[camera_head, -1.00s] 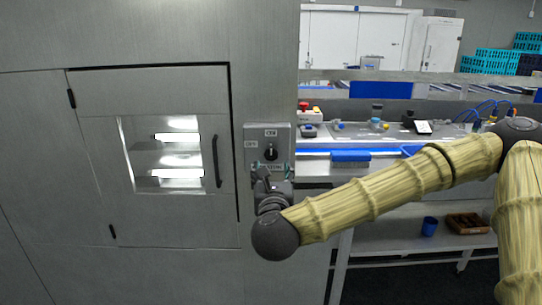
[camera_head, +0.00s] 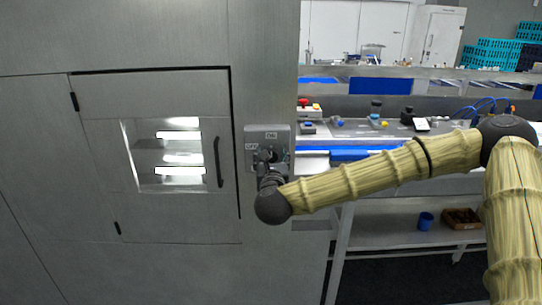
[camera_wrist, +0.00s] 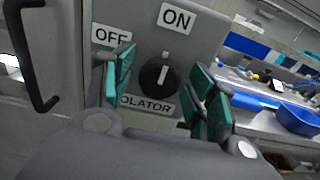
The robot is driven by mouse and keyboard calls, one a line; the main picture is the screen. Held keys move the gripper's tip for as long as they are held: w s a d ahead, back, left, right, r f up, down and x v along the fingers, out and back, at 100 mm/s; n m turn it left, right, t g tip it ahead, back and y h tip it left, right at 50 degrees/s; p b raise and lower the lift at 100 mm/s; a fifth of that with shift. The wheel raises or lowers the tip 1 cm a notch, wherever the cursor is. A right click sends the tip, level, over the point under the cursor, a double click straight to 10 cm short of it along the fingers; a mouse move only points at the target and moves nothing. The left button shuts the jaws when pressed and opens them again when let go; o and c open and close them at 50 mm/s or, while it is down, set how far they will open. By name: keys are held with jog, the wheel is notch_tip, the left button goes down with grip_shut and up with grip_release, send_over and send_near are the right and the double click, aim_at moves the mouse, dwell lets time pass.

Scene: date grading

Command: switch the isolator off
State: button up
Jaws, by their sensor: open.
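The isolator (camera_head: 284,137) is a grey box on the cabinet front beside the windowed door. In the wrist view its plate (camera_wrist: 140,38) carries the labels ON at the top, OFF at the upper left and ISOLATOR below, partly hidden. Its round black knob (camera_wrist: 158,79) has a white pointer mark turned up toward ON. My gripper (camera_wrist: 160,88) is open, with its teal-padded fingers on the left and right of the knob, apart from it. In the head view my gripper (camera_head: 268,163) covers the knob and the lower part of the box.
The cabinet door (camera_head: 162,150) has a lit window and a dark vertical handle (camera_head: 218,161) just left of the isolator. A bench (camera_head: 400,137) with small items and a blue bin (camera_wrist: 298,119) stand to the right. A blue cup (camera_head: 425,221) sits on the lower shelf.

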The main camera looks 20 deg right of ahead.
jog(key=c, duration=1)
jog(key=shift+c, duration=0.2)
jog(key=shift+f+n+b, duration=0.1)
jog(key=shift+n+b, duration=0.2)
jog(key=shift+b, duration=0.1)
jog(key=n+b, duration=0.2)
jog(key=b, duration=0.1)
jog(key=shift+f+n, duration=0.15)
jog(key=shift+n, duration=0.15)
jog(key=n+b, duration=0.2)
jog(key=n, duration=0.1)
jog(key=shift+n+b, duration=0.3)
jog(key=shift+b, duration=0.1)
jog(key=n+b, duration=0.2)
jog(key=n, duration=0.1)
jog(key=shift+n, duration=0.3)
jog(key=shift+r+n+b, duration=0.2)
jog(key=shift+n+b, duration=0.4)
jog(key=shift+n, duration=1.2)
